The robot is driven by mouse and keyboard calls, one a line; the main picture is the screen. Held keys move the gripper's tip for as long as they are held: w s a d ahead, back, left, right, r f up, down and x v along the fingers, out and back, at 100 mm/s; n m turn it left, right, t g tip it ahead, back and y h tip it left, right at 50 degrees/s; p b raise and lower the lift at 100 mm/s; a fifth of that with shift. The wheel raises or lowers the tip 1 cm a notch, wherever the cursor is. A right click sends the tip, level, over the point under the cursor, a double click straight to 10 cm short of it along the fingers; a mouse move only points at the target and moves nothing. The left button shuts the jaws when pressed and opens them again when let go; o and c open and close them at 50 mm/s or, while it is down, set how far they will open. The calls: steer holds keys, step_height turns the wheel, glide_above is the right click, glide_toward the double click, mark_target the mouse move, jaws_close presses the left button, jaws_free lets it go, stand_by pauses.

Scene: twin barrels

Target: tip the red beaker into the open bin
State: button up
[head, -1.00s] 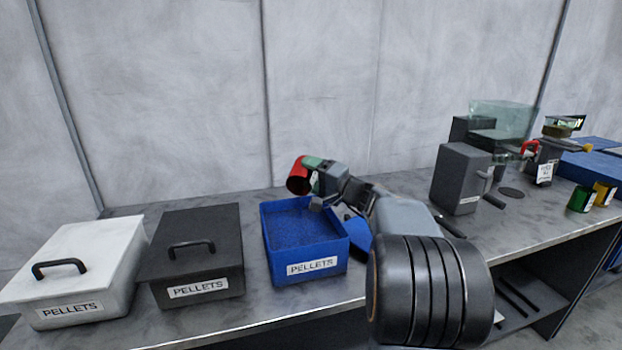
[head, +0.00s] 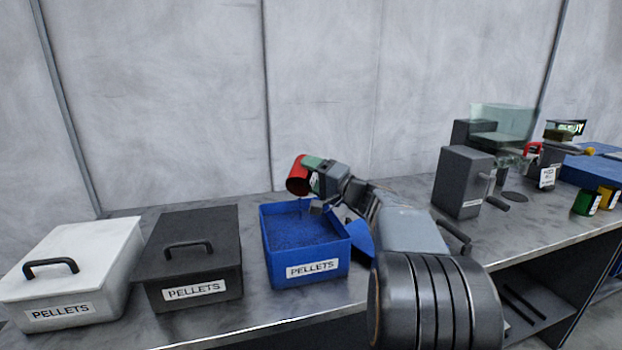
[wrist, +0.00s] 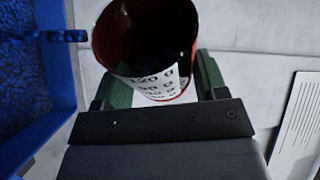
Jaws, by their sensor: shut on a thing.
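The red beaker (head: 296,176) is held in my gripper (head: 312,172) above the back of the open blue bin (head: 265,240). The beaker is tilted, with its dark mouth toward the lower left in the head view. In the wrist view the beaker (wrist: 105,45) sits between the green fingers of my gripper (wrist: 155,85), and its white label with weight markings shows. Its inside is dark, and I cannot tell what it holds. The blue bin (wrist: 62,100) is at the left of the wrist view, with blue pellets inside.
A black lidded bin (head: 195,245) and a white lidded bin (head: 75,262) stand left of the blue bin. A grey box with a crank (head: 460,180) stands to the right. A green can (head: 584,202) is at the far right. The wall (head: 200,100) is close behind.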

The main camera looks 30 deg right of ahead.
steer(key=shift+s+a+r+n+b, duration=0.15)
steer(key=shift+n+b, duration=0.15)
steer(key=shift+b, duration=0.45)
stand_by(1.1)
steer(key=r+m+p, duration=0.1)
steer(key=p, duration=0.2)
steer(key=shift+r, duration=0.1)
steer(key=m+p, duration=0.2)
steer(key=p, duration=0.1)
steer(key=r+m+g+p, duration=0.1)
steer(key=p, duration=0.2)
steer(key=m+g+h+p, duration=0.1)
steer(key=m+p, duration=0.1)
steer(key=p, duration=0.1)
steer(key=shift+r+m, duration=0.25)
steer(key=shift+m, duration=0.05)
steer(key=shift+m+p, duration=0.3)
steer(key=shift+p, duration=0.55)
steer(key=shift+f, duration=0.15)
